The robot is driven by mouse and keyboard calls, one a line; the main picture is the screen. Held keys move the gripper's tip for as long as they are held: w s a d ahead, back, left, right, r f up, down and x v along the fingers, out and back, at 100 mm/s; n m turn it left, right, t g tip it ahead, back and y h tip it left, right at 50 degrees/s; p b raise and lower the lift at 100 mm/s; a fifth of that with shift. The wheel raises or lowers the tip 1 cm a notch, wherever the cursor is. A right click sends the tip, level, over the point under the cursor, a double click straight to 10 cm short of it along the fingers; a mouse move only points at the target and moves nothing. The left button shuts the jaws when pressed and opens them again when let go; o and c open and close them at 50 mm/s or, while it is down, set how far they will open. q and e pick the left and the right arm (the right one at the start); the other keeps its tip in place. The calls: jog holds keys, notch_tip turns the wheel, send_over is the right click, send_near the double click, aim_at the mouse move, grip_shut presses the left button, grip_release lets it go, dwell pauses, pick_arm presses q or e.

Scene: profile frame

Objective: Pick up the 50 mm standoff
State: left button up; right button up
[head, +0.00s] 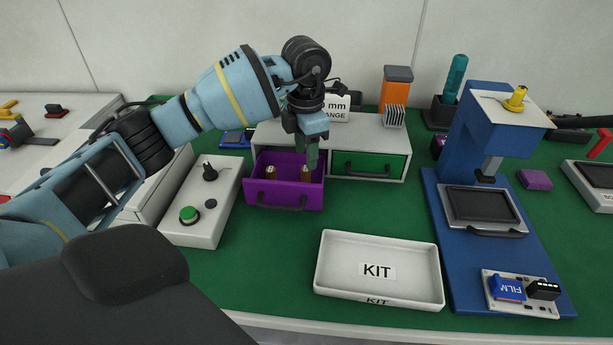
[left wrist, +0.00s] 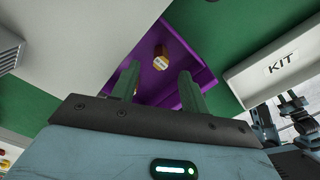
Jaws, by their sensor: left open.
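Two brass standoffs stand in the open purple drawer (head: 284,194), the left one (head: 270,172) and the right one (head: 306,173). I cannot tell their lengths. My left gripper (head: 311,158) is open and points down over the right part of the drawer, its fingers close above the right standoff and partly covering it. In the left wrist view one brass standoff with a pale mark (left wrist: 160,57) shows in the purple drawer (left wrist: 196,64), beyond the gap between the two green fingers (left wrist: 159,84). No standoff is seen between the fingertips. My right gripper is not seen.
The drawer sits in a light cabinet (head: 388,138) beside a closed green drawer (head: 368,164). A white KIT tray (head: 330,280) lies in front on the right. A control box (head: 208,222) with a green button stands left. A blue press (head: 440,200) stands right.

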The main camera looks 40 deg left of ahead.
aim_at(306, 170)
pick_arm(q)
jog(key=shift+f, duration=2.85)
jog(key=shift+c, duration=0.5)
grip_shut()
